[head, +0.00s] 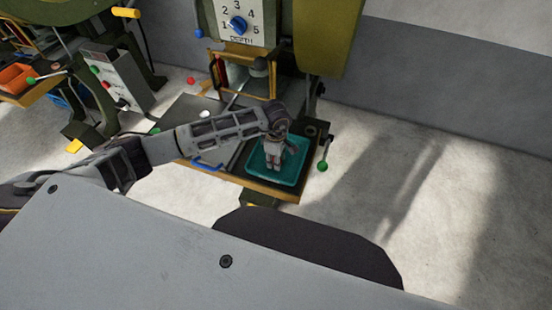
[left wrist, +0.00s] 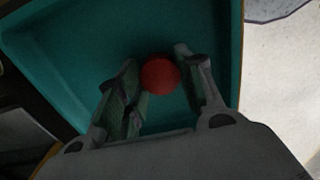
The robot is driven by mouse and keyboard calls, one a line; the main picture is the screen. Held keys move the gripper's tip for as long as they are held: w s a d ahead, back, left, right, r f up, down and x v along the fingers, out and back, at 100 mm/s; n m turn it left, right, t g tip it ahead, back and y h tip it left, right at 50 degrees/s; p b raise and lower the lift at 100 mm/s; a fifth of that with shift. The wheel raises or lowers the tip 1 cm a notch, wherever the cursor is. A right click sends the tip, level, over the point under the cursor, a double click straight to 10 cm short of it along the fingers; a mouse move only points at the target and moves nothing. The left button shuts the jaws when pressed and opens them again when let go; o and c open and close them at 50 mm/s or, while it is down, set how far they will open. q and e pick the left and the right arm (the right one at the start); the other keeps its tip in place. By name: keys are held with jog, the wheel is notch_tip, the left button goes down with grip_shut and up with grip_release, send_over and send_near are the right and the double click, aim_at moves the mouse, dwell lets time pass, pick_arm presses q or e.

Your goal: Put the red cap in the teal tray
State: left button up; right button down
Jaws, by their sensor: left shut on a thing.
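The teal tray (head: 290,172) sits on the front right part of the machine's table in the head view. It fills much of the left wrist view (left wrist: 60,45). My left gripper (head: 273,165) reaches down over the tray. In the left wrist view my left gripper (left wrist: 168,80) is shut on the red cap (left wrist: 160,76), a round red thing between its fingertips, with the tray behind it. I cannot tell whether the cap touches the tray floor. In the head view the cap is hidden by the gripper. My right gripper is not in view.
The machine table (head: 189,120) has a blue handle (head: 207,167) at its front edge. A lever with a green knob (head: 322,166) hangs right of the tray. A yellow-framed guard (head: 273,85) stands behind. Another machine with an orange bin (head: 15,78) is at the left. Floor at right is clear.

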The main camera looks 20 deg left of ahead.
pick_arm(q)
jog(key=shift+f, duration=0.15)
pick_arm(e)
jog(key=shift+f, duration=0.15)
pick_arm(q)
jog(key=o, duration=1)
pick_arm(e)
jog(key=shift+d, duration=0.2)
pick_arm(q)
jog(key=shift+o, duration=0.2)
jog(key=shift+r, duration=0.25)
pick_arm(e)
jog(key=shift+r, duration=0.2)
pick_arm(q)
notch_tip(320, 180, up, 12)
jog(key=shift+b, duration=0.3)
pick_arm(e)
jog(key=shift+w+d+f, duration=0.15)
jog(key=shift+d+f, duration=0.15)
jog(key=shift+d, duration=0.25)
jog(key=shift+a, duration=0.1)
